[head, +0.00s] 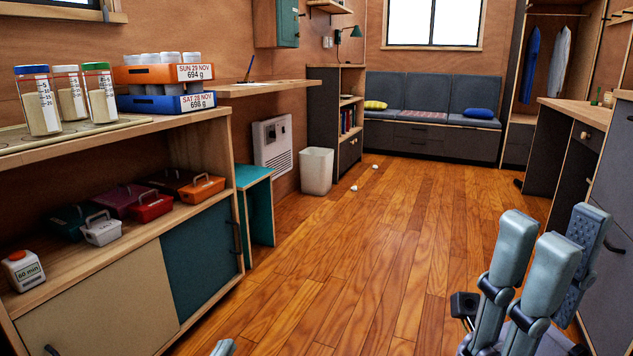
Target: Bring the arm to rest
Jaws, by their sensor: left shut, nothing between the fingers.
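My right gripper (563,232) stands upright at the lower right, over the wooden floor. Its grey fingers point up and are apart, and the dotted pad of the rightmost finger shows. Nothing is seen between them. Of my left gripper (222,348) only a small grey tip shows at the bottom edge, in front of the low cabinet's right end. It is shut and holds nothing visible. The rest of it is below the picture.
A shelf cabinet (125,262) on the left holds boxes, jars and a timer (23,270). Dark drawers and a counter (575,113) line the right side. A white bin (316,171) and small white bits lie ahead. The middle floor (400,235) is otherwise clear.

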